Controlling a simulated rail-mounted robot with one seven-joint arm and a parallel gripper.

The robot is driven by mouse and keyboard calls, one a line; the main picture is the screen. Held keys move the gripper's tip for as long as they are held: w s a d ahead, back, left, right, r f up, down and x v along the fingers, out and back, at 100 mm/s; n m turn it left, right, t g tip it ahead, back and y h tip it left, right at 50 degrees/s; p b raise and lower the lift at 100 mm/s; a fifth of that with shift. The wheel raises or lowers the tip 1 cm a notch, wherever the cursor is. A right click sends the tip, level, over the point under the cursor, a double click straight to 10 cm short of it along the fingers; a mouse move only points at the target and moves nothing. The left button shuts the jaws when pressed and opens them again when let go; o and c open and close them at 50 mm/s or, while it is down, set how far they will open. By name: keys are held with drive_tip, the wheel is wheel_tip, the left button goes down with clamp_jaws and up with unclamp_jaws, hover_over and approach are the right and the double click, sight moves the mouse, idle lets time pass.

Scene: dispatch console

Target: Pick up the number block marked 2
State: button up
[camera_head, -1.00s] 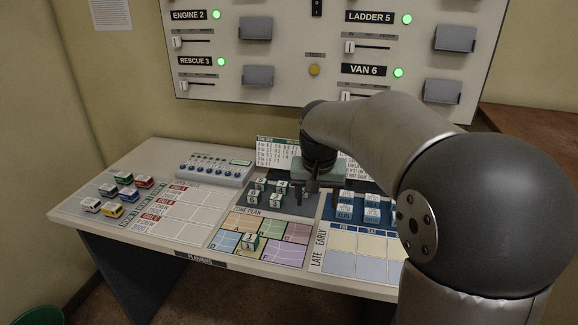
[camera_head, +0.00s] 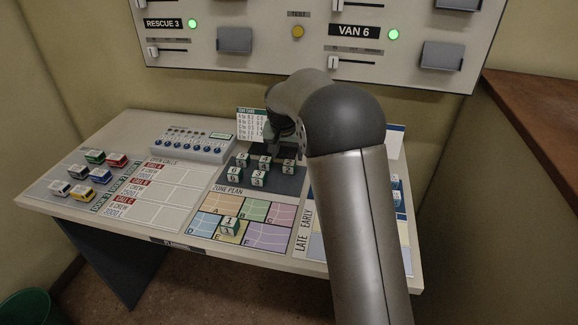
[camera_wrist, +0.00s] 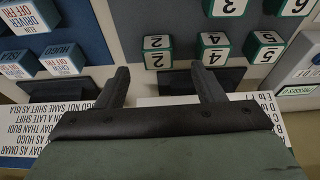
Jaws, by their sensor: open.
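The number block marked 2 (camera_wrist: 157,50) is a white cube with green edges. In the head view it is the right-hand block (camera_head: 289,167) of the back row on the dark pad (camera_head: 283,183). My gripper (camera_wrist: 162,78) is open and empty. In the wrist view the block shows just beyond the fingertips, roughly in line with the gap between them, and nothing hides its marked face. In the head view my gripper (camera_head: 285,151) is at the back of the pad, close behind the block. I cannot tell its exact height.
Block 4 (camera_wrist: 213,48) stands beside block 2, with another block (camera_wrist: 264,46) past it. Blocks 3 (camera_wrist: 228,6) and 6 (camera_wrist: 290,5) form the other row. Block 1 (camera_head: 230,226) is on the zone plan. White-and-blue blocks (camera_wrist: 60,58) lie on a blue pad alongside.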

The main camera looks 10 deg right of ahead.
sight(289, 163)
drive_tip(key=shift+p+x, duration=0.5)
drive_tip(key=shift+x, duration=2.5)
drive_tip(key=shift+s+d, duration=0.1)
drive_tip(key=shift+d, duration=0.1)
drive_tip(key=c, duration=1.1)
